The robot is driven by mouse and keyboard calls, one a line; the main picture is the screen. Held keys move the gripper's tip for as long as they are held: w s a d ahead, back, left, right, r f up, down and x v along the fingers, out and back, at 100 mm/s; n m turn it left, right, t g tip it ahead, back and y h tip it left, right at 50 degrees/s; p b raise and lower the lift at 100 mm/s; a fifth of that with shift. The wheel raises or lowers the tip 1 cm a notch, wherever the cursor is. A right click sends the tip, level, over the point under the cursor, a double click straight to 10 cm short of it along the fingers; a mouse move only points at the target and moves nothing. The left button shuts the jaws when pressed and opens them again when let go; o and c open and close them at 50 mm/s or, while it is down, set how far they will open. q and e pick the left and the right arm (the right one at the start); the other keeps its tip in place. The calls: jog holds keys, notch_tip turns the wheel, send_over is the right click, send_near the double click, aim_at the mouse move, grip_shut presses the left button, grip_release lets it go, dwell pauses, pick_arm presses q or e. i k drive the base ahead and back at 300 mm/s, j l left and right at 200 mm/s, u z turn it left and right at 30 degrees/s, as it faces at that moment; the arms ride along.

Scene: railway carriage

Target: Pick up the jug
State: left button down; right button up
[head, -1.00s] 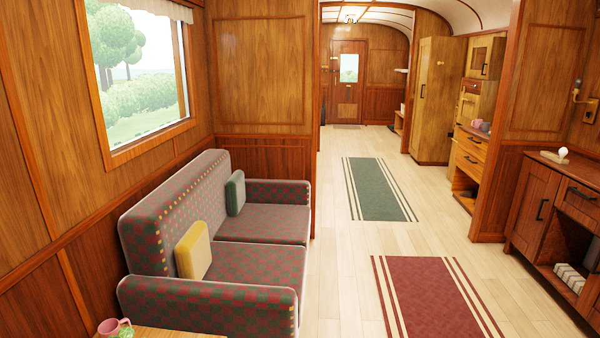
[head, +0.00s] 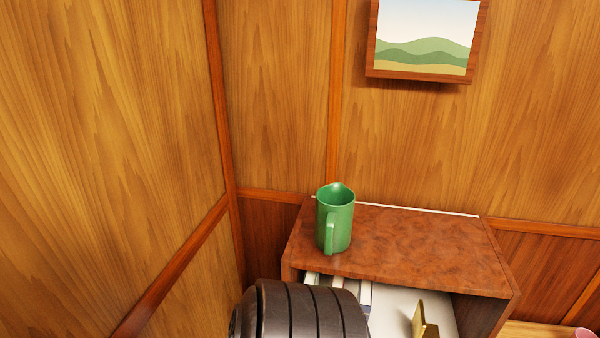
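A green jug (head: 338,215) stands upright on the left part of the top of a low wooden cabinet (head: 420,240), close to the corner of the room. Its handle faces toward me and its spout is at the rim. Nothing touches the jug. Neither of my grippers shows in the head view; only a dark ribbed part is at the bottom, in front of the cabinet.
The cabinet's open front holds books (head: 340,284) and a brass-coloured object (head: 422,320). The cabinet top right of the jug is clear. Walls close in left and behind. A framed picture (head: 425,38) hangs above. A pink item (head: 584,333) shows at lower right.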

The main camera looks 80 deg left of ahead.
aim_at(335, 201)
jog(key=j+u, duration=0.15)
jog(key=u, duration=2.25)
jog(key=z, duration=1.8)
jog(key=u, duration=1.3)
jog(key=l+u, duration=0.3)
jog(key=l, duration=0.75)
jog(key=l+u, duration=0.35)
jog(key=l, duration=0.7)
